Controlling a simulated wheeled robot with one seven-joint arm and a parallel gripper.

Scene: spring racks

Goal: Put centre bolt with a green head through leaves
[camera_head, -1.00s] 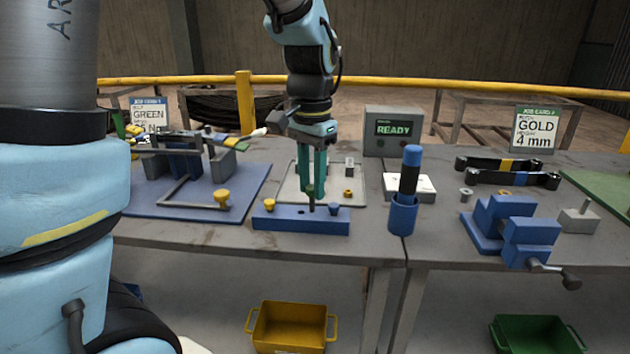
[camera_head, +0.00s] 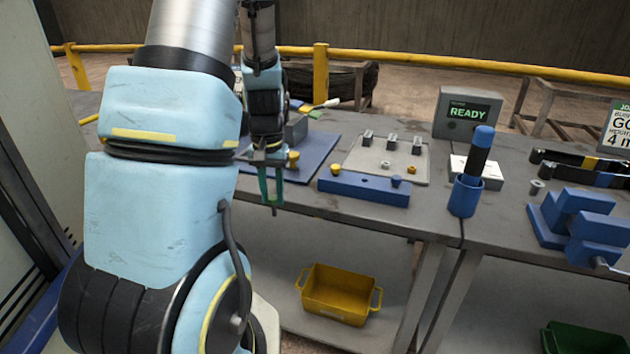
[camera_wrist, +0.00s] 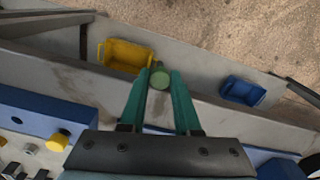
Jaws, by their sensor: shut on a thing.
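My gripper (camera_head: 271,192) hangs in front of the bench's front edge, left of the blue bolt bar. It is shut on the centre bolt with a green head, whose round green head (camera_wrist: 163,95) shows between the fingertips in the wrist view. In the head view the bolt is small, and only a thin dark piece shows below the fingers. The leaf fixture stands on a blue plate (camera_head: 312,158) behind my gripper, with a yellow knob (camera_head: 293,156) at its front. My arm hides most of it, so the leaves cannot be made out clearly.
The blue bolt bar (camera_head: 360,190) holds a yellow-headed bolt (camera_head: 335,170) and a blue-headed one (camera_head: 397,182). A grey tray (camera_head: 417,172) lies behind it. A blue holder (camera_head: 466,196) stands right. A yellow bin (camera_head: 339,300) sits below; a blue bin (camera_wrist: 243,91) shows in the wrist view.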

